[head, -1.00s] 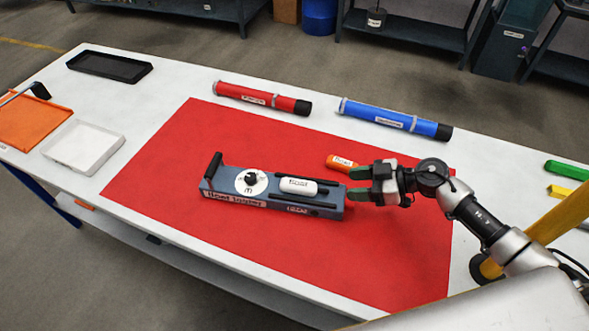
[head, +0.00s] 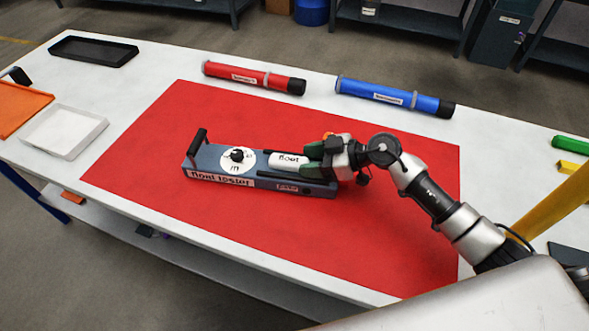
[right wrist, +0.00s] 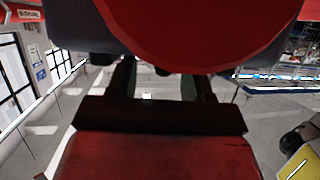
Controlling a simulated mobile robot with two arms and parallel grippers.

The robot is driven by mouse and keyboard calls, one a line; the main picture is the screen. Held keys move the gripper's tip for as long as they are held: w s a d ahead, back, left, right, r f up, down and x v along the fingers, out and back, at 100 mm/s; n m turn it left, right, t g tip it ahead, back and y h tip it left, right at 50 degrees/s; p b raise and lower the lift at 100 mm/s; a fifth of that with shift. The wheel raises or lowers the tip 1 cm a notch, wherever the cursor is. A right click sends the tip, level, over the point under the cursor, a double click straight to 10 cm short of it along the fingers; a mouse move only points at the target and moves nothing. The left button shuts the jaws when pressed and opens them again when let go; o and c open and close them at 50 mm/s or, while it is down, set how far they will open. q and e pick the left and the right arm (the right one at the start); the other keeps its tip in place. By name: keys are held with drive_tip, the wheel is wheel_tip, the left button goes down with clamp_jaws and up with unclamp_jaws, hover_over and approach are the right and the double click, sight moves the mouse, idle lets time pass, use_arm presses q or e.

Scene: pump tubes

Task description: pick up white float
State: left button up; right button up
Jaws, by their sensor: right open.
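The white float (head: 284,159), a small labelled capsule, lies in the cradle on top of the blue-grey float tester (head: 221,181) on the red mat. My right gripper (head: 307,161) is open at the float's right end, with its green-tipped fingers close to it. The fingers and wrist hide that end, and I cannot tell whether they touch the float. In the right wrist view, my gripper (right wrist: 160,85) shows dark fingers apart, and I cannot make out the float there. My left gripper is not in view.
An orange float (head: 327,136) is mostly hidden behind my right gripper. The tester has a dark upright handle (head: 197,146) at its left end. A red tube (head: 252,76) and a blue tube (head: 390,95) lie behind the red mat (head: 150,150). The mat's front is clear.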

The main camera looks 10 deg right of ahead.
drive_tip(key=shift+s+a+f, duration=0.1)
drive_tip(key=shift+s+f, duration=0.05)
drive_tip(key=shift+f, duration=0.25)
drive_tip(key=shift+s+f, duration=0.1)
drive_tip(key=c, duration=0.8)
